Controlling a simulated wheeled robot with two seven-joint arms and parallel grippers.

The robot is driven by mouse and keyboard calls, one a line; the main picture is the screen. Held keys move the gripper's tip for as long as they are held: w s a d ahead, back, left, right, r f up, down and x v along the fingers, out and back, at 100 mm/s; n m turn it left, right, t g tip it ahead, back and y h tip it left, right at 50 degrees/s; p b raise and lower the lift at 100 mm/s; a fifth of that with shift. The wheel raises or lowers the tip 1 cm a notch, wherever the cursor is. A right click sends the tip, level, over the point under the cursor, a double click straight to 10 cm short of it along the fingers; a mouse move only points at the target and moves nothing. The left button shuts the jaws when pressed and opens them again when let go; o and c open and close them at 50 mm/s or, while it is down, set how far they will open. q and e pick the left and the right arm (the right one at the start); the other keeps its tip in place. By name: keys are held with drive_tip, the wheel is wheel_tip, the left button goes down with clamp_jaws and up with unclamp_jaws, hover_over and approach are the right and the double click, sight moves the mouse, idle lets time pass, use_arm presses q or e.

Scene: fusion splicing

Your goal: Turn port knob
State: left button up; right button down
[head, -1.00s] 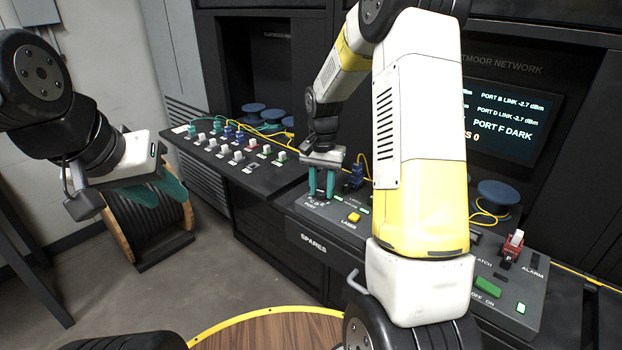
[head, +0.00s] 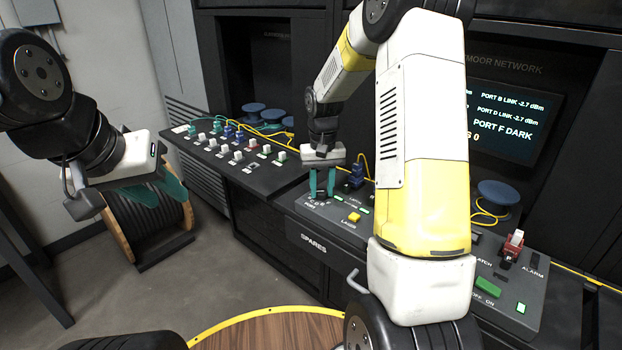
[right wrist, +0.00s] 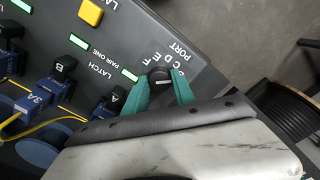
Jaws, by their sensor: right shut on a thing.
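The port knob (right wrist: 159,78) is a small round black knob with a pale pointer line, on the grey panel (right wrist: 140,40) beside the lettering PORT and C D E F. My right gripper (right wrist: 160,88) has its green fingers shut around the knob, one on each side. In the head view my right gripper (head: 321,192) points down at the panel's left end, and its fingers hide the knob. My left gripper (head: 160,190) hangs in the air at the left, away from the panel; its green fingers look apart, with nothing between them.
A yellow LASER button (head: 354,217) and green-lit labels are close to the knob. Blue connectors (right wrist: 42,90) with a yellow cable (right wrist: 40,124) stand nearby. A sloped board (head: 240,160) of several switches lies left. The screen (head: 505,115) reads PORT F DARK. A cable reel (head: 150,225) stands on the floor.

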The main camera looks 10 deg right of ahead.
sight(321, 191)
drive_tip(key=n, duration=0.6)
drive_tip(key=shift+n, duration=0.3)
idle(0.4)
drive_tip(key=c, duration=1)
unclamp_jaws()
drive_tip(key=shift+c, duration=0.2)
drive_tip(key=shift+r, duration=0.15)
wheel_tip(321, 191, up, 8)
drive_tip(key=shift+f, duration=0.2)
